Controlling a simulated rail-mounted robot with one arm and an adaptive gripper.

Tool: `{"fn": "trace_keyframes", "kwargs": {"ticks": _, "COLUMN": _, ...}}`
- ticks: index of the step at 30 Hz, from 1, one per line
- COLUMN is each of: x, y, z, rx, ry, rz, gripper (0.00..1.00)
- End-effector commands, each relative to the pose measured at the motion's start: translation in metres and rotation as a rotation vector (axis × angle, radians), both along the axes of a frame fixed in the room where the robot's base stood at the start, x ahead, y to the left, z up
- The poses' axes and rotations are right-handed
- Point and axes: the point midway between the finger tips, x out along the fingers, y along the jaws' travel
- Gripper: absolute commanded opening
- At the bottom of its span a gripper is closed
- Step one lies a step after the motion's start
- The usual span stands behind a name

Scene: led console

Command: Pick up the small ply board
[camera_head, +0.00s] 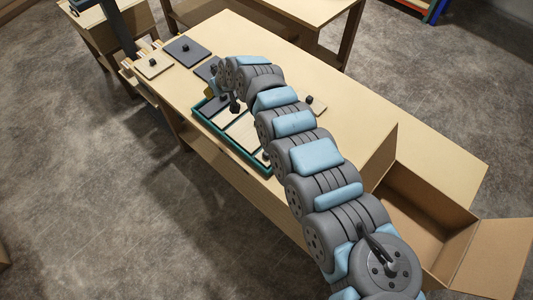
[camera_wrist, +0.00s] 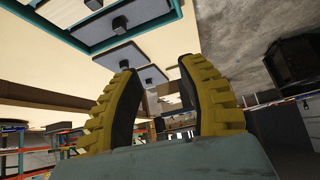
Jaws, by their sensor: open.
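Several light ply boards with dark knobs show in the head view. One ply board (camera_head: 154,66) lies at the table's left end, one (camera_head: 243,130) lies in the teal tray, and another (camera_head: 318,107) lies right of my arm, partly hidden by it. I cannot tell which is the small one. My gripper (camera_head: 211,91) is mostly hidden behind my wrist, over the tray's far left end. In the wrist view my gripper (camera_wrist: 157,66) has its yellow fingers spread, with nothing held between them.
The teal-edged tray (camera_head: 207,121) sits on the long table. Grey knobbed boards (camera_head: 187,50) lie beyond it; grey boards (camera_wrist: 129,59) also show in the wrist view. An open cardboard box (camera_head: 497,255) stands at the right. The table's far right top is clear.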

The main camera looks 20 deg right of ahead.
Motion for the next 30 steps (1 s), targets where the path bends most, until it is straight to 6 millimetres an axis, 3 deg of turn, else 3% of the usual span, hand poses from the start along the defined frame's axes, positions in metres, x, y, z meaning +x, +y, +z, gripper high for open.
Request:
{"fn": "trace_keyframes", "kwargs": {"ticks": 9, "x": -0.121, "y": -0.071, "z": -0.007, "rx": -0.196, "ry": 0.411, "rz": 0.102, "gripper": 0.4}}
{"fn": "trace_keyframes", "kwargs": {"ticks": 15, "x": -0.177, "y": -0.1, "z": -0.008, "rx": -0.254, "ry": 0.581, "rz": 0.121, "gripper": 0.4}}
{"fn": "trace_keyframes", "kwargs": {"ticks": 20, "x": -0.19, "y": -0.107, "z": -0.013, "rx": -0.266, "ry": 0.621, "rz": 0.124, "gripper": 0.4}}
{"fn": "trace_keyframes", "kwargs": {"ticks": 30, "x": -0.189, "y": -0.104, "z": -0.069, "rx": -0.262, "ry": 0.621, "rz": 0.126, "gripper": 0.4}}
